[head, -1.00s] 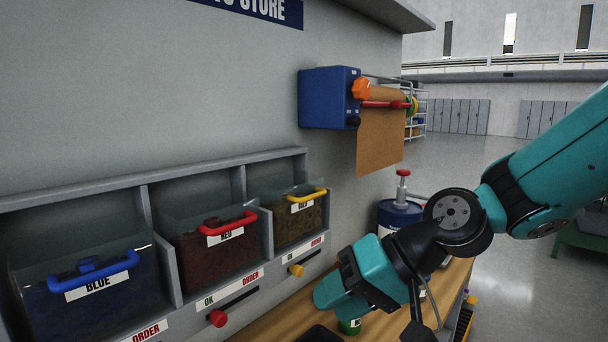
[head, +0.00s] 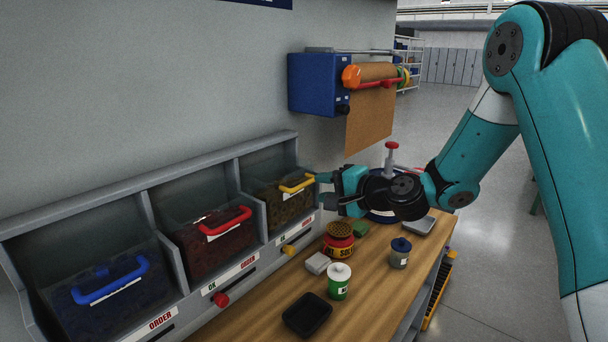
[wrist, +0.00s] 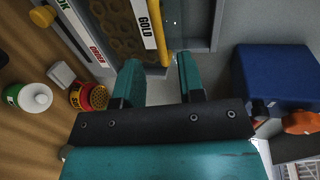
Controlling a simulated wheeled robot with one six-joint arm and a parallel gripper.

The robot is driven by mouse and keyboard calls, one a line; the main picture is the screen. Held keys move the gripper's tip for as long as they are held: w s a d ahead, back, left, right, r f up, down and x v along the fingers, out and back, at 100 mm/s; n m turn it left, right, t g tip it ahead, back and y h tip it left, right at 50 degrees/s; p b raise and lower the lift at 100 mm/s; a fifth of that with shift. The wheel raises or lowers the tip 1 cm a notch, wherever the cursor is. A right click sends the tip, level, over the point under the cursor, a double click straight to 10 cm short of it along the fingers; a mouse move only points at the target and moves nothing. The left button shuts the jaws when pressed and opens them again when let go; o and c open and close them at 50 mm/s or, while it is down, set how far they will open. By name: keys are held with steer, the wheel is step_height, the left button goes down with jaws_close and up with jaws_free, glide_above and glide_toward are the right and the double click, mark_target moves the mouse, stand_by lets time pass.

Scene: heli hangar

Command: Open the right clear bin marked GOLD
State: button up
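The clear bin marked GOLD (head: 283,207), with brownish contents, sits in the right compartment of the wall unit. Its yellow handle (head: 297,184) runs along the top front edge. In the wrist view the GOLD label (wrist: 147,25) stands beside the yellow handle (wrist: 160,38). My gripper (head: 323,188) is at the right end of this bin, pointing left at it. In the wrist view my gripper (wrist: 158,65) is open, and the handle's near end lies between the fingertips. I cannot tell whether either finger touches it. The bin appears seated in its compartment.
The red-handled bin (head: 214,246) and blue-handled bin (head: 112,295) stand to the left. A yellow knob (head: 289,249) sits below the GOLD bin. Jars, a white-lidded tub (head: 339,282) and a black tray (head: 307,315) stand on the bench. A blue paper-roll holder (head: 318,82) hangs above right.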

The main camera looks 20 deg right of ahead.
mark_target(305, 185)
steer(key=p+x, duration=0.2)
steer(key=x, duration=0.4)
steer(key=shift+w+a+f, duration=0.1)
steer(key=shift+w+a, duration=0.1)
steer(key=shift+c, duration=0.2)
jaws_close()
